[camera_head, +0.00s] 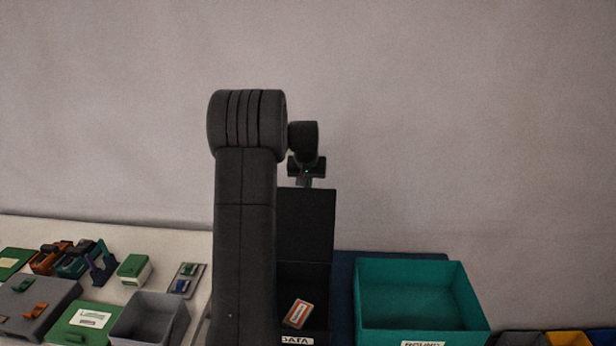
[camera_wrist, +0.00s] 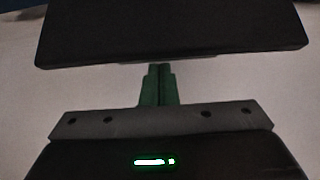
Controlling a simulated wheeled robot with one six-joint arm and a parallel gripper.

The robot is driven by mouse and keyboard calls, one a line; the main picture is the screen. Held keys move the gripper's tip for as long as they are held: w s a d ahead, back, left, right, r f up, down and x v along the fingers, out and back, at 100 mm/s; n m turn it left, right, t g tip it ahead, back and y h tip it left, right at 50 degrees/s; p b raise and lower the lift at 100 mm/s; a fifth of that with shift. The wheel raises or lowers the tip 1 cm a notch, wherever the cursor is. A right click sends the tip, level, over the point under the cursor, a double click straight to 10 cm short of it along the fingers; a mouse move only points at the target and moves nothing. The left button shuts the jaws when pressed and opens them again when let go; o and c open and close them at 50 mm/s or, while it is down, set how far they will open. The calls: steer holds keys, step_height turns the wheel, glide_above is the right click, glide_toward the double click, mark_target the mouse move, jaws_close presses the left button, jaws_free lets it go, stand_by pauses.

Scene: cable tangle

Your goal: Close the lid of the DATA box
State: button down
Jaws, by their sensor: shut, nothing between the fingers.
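The black DATA box (camera_head: 303,275) stands at the front centre in the head view, partly hidden by my arm. Its black lid (camera_head: 305,222) stands up at the back of the box, open. An orange and white item (camera_head: 298,313) lies tilted inside, above the DATA label. My gripper (camera_head: 308,183) is at the lid's top edge, behind or above it; its green fingertips are mostly hidden there. In the wrist view the green fingers (camera_wrist: 158,84) are together and empty, just below the edge of a dark panel, likely the lid (camera_wrist: 175,30). I cannot tell whether they touch it.
A teal box (camera_head: 420,272), open and labelled, stands right of the DATA box on a dark blue surface. To the left are an open grey box (camera_head: 150,318), a green box (camera_head: 88,322) and several small parts. A plain wall is behind.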

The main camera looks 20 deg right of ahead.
steer(key=shift+s+a, duration=0.1)
steer(key=shift+s, duration=0.1)
steer(key=shift+s+b, duration=0.1)
steer(key=shift+b, duration=0.2)
